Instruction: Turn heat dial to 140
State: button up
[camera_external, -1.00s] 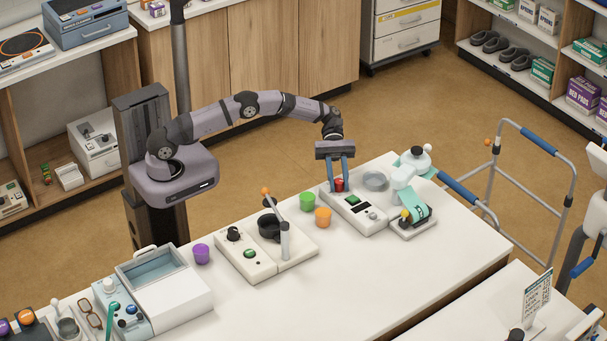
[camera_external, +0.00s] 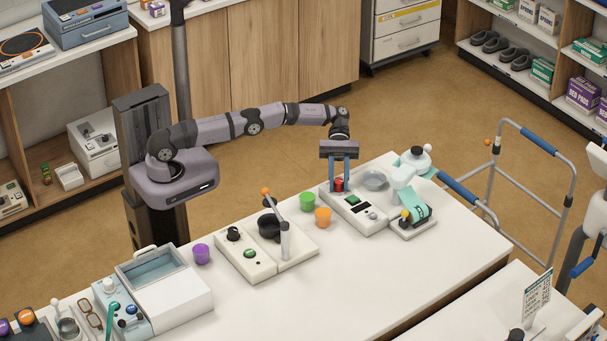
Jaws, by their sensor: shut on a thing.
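A red dial (camera_external: 339,185) sits at the back left end of a white device (camera_external: 374,224) on the white table. The device also has a green button (camera_external: 353,201), a dark display strip and a small grey knob. My gripper (camera_external: 339,183) points straight down, with its blue fingers on either side of the red dial, shut on it. The dial's marks and the display's reading are too small to make out, and the fingers partly cover the dial.
A grey dish (camera_external: 375,180) and a teal-and-white device (camera_external: 412,212) stand close to the right. Green (camera_external: 307,202) and orange (camera_external: 323,217) cups stand to the left, with a second white unit (camera_external: 250,262) beyond them. The table front is clear.

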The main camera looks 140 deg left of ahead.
aim_at(339, 181)
jog(key=shift+r, duration=0.1)
jog(key=o, duration=1)
jog(key=shift+o, duration=0.2)
notch_tip(339, 181, up, 10)
jog(key=p, duration=0.2)
jog(key=shift+p, duration=0.3)
